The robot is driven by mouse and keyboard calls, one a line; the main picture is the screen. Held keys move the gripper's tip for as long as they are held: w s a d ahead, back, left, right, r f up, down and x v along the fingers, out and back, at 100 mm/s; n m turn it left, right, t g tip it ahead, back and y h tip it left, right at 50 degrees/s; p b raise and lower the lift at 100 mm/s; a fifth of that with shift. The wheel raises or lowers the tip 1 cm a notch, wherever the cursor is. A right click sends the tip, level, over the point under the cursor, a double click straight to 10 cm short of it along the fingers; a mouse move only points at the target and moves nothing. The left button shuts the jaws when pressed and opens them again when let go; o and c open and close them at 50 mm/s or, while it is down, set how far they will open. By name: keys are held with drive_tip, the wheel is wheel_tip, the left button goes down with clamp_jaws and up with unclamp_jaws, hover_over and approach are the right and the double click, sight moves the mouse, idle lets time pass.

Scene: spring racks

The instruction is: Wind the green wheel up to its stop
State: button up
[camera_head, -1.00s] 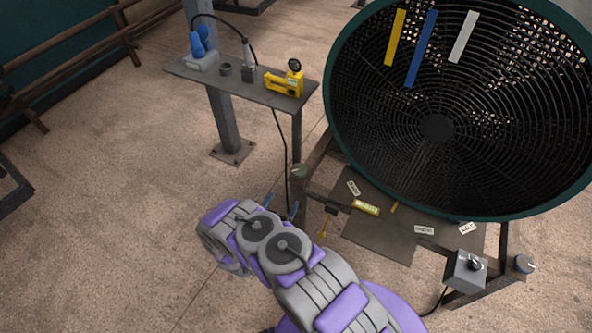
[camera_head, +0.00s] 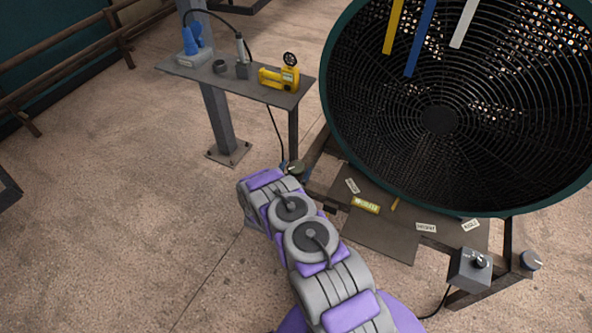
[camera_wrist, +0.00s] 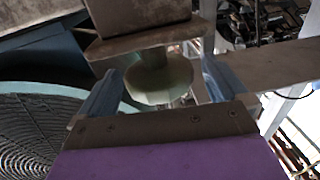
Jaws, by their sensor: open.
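The green wheel (camera_wrist: 160,80) shows in the wrist view as a pale green round disc under a dark metal block. The block hides part of its upper side. My gripper (camera_wrist: 159,70) is open, with one blue finger to the left of the wheel and one to its right. Gaps show between wheel and fingers, so I see no grip on it. In the head view a small grey-green knob (camera_head: 296,171) at the left corner of the fan stand seems to be the same wheel. My arm hides most of the gripper there.
A large caged fan (camera_head: 437,120) with coloured streamers stands at right. A control box (camera_head: 468,269) sits at its lower right. A side table (camera_head: 228,84) with a yellow device (camera_head: 279,77) stands behind the knob. A labelled plate (camera_head: 380,237) lies below the fan.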

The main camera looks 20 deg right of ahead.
drive_tip(key=shift+w+d, duration=0.35)
drive_tip(key=shift+d, duration=0.1)
drive_tip(key=c, duration=1)
